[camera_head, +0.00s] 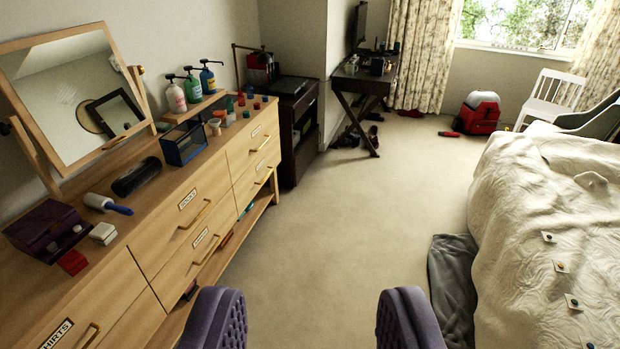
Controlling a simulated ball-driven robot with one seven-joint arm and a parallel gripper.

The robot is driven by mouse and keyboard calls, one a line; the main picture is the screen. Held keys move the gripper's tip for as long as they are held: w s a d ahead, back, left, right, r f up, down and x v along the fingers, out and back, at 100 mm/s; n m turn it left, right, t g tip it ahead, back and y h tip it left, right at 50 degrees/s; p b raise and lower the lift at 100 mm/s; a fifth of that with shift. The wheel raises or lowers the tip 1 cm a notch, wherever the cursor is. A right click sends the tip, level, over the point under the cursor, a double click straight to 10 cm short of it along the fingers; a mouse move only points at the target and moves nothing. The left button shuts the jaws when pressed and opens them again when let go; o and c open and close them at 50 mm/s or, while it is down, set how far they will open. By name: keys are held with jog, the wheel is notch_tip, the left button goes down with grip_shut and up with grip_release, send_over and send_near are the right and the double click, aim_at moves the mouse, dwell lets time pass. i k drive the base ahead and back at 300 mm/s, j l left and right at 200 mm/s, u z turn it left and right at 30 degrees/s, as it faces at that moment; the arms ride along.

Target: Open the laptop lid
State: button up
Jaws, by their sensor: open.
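My gripper (312,312) shows at the bottom of the view, with its two purple padded fingers wide apart and nothing between them. It is over the carpet, between the wooden dresser and the bed. I cannot pick out a laptop for certain. A flat dark shape (291,86) lies on top of the dark cabinet (300,140) beyond the dresser, too small to identify. A dark desk (368,84) farther back holds a thin dark upright screen (357,27) and small items. My gripper is far from both.
The wooden dresser (160,262) on the left carries a mirror (75,95), pump bottles (190,86) and small boxes. A bed (540,210) stands on the right, with a grey cloth (452,285) beside it. A red and grey case (478,113) sits at the back. The middle carpet (355,215) is clear.

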aim_at(287, 84)
jog(key=i, duration=5.7)
jog(key=i+z, duration=0.1)
jog(key=i, duration=0.45)
jog(key=i+j+z, duration=0.15)
jog(key=i, duration=0.4)
